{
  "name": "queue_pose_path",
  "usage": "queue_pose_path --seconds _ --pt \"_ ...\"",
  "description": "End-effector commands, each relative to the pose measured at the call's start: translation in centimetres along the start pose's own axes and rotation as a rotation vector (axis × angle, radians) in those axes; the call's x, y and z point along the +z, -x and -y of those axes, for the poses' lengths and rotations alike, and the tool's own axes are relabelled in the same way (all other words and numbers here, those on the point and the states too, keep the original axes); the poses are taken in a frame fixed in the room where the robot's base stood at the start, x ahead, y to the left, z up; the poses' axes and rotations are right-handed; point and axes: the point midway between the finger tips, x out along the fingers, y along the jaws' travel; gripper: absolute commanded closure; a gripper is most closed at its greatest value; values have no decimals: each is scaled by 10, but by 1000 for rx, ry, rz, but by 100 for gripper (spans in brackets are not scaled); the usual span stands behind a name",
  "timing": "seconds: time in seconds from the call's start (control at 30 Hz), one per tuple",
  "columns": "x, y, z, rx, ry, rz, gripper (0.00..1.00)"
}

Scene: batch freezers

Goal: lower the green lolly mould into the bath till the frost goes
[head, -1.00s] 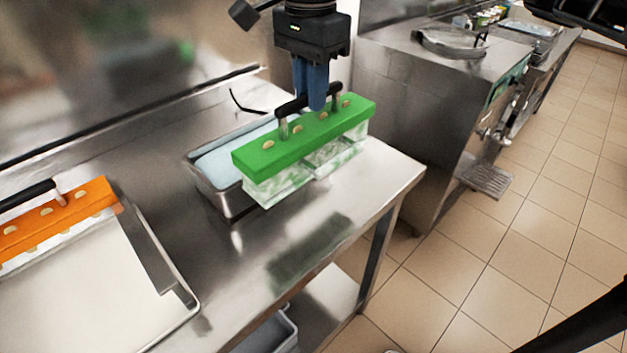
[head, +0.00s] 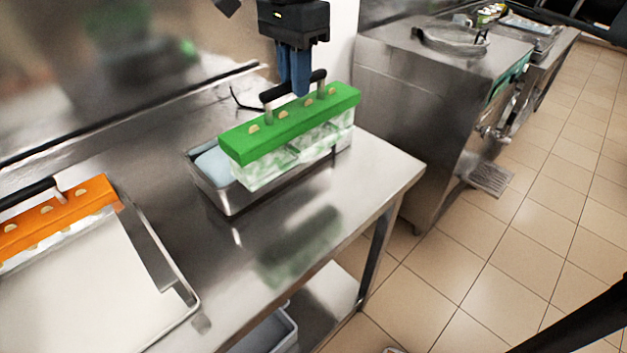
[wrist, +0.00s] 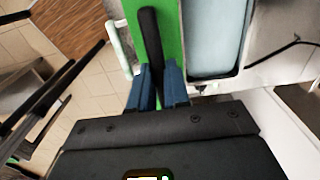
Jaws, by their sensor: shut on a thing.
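The green lolly mould (head: 291,122) has a green top with several stick ends and frosted clear cups below. My gripper (head: 296,88) is shut on the black handle (head: 272,94) and holds the mould up, roughly level. The bath (head: 228,206) is a steel tray of pale blue liquid on the bench. In the head view the mould hides much of the bath, and I cannot tell whether its cups clear the near rim. In the wrist view the mould (wrist: 173,30) lies left of the bath's liquid (wrist: 217,38), with my blue fingers at its handle.
An orange mould (head: 60,215) sits by a flat steel tray (head: 150,240) at the left of the bench. A black hooked wire (head: 243,103) shows behind the bath. A steel freezer cabinet (head: 420,110) stands beyond the bench's right end. The bench front is clear.

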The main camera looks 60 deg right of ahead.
Motion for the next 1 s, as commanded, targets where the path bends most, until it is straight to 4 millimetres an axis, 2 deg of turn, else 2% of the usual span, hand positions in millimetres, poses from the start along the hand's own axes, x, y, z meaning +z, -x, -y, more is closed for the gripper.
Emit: queue_pose_path --seconds 1.0 --pt "1 -2 74 -2 0 1 100"
